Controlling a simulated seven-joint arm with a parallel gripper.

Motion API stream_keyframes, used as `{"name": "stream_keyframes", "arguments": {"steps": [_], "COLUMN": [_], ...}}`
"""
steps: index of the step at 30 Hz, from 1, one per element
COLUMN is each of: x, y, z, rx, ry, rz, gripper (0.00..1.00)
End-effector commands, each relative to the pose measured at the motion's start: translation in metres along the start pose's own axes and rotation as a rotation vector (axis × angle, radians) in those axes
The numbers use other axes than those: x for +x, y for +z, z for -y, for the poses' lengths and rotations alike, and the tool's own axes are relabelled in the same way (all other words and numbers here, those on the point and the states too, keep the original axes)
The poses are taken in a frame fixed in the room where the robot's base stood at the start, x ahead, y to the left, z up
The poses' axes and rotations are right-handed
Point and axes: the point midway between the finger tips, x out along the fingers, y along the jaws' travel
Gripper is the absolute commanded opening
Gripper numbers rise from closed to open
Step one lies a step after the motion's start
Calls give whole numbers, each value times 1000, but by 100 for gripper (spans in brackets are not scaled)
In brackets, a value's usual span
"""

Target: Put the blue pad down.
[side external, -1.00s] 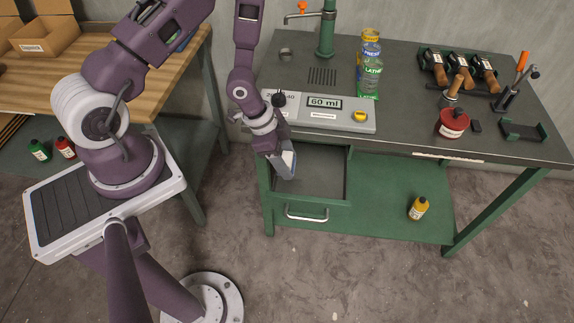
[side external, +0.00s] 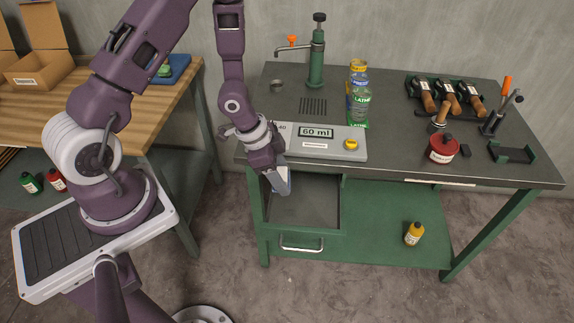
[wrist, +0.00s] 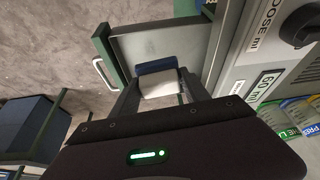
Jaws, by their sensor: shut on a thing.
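My gripper (side external: 272,167) is shut on the blue pad (side external: 284,182), which hangs tilted below the fingers at the open drawer (side external: 316,214). In the side view the pad overlaps the left, rear part of the drawer's opening. In the wrist view my gripper (wrist: 160,92) has a finger on each side of the pad, whose blue part (wrist: 155,67) lies beyond a white part. The drawer (wrist: 133,45) is behind it and its visible floor looks empty. I cannot tell whether the pad touches the drawer floor.
The dosing panel (side external: 340,152) reading 60 ml sits at the bench edge, right beside my wrist. A yellow bottle (side external: 414,234) stands on the lower shelf.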

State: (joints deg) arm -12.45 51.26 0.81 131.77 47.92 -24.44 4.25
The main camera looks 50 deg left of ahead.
Motion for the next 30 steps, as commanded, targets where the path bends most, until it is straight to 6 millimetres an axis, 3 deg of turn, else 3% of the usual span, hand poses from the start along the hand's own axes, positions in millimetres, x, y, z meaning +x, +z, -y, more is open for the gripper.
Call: {"name": "stream_keyframes", "arguments": {"steps": [3, 8, 12, 19, 27, 30], "x": [-34, -83, -114, -111, -99, -98], "y": [-21, -40, -48, -41, -8, -1], "z": [16, 33, 68, 157, 281, 313], "rx": [-161, -408, -667, -968, -1262, -1321], "ry": [-70, -174, -289, -406, -524, -547], "rz": [-2, -1, -3, 16, 19, 4], "gripper": [10, 10, 10, 10, 10, 10]}}
